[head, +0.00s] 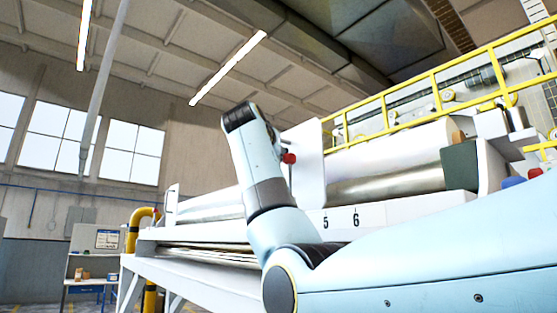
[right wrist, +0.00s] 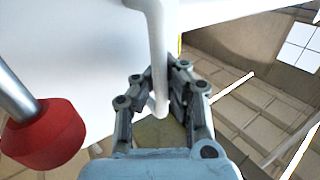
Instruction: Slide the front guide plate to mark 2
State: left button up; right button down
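The front guide plate (head: 309,165) is a white upright panel in the head view, standing just left of mark 5 (head: 325,222); mark 6 (head: 356,217) is to its right. Mark 2 is not visible. A red knob (head: 289,158) on a short stem sticks out from the plate; it shows large in the right wrist view (right wrist: 45,135). In that view my right gripper (right wrist: 160,85) has its fingers on both sides of the plate's white bar handle (right wrist: 158,45), seemingly touching it. My arm hides these fingers in the head view. My left gripper is not in view.
The machine's long roll (head: 390,165) lies behind the plate, with a yellow railing (head: 430,85) above it. The white machine frame (head: 190,275) runs left. A yellow pipe (head: 133,230) and a shelf (head: 90,262) stand farther left.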

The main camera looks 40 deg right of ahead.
jog(key=shift+w+a+f, duration=0.1)
jog(key=shift+w+f, duration=0.05)
jog(key=shift+w, duration=0.05)
jog(key=c, duration=1.8)
grip_release()
jog(key=o, duration=0.4)
jog(key=shift+w+a, duration=0.1)
jog(key=shift+a, duration=0.1)
jog(key=shift+o, duration=0.3)
jog(key=shift+d, duration=0.15)
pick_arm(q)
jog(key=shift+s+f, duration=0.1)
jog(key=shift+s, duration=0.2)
pick_arm(e)
jog(key=v, duration=1.2)
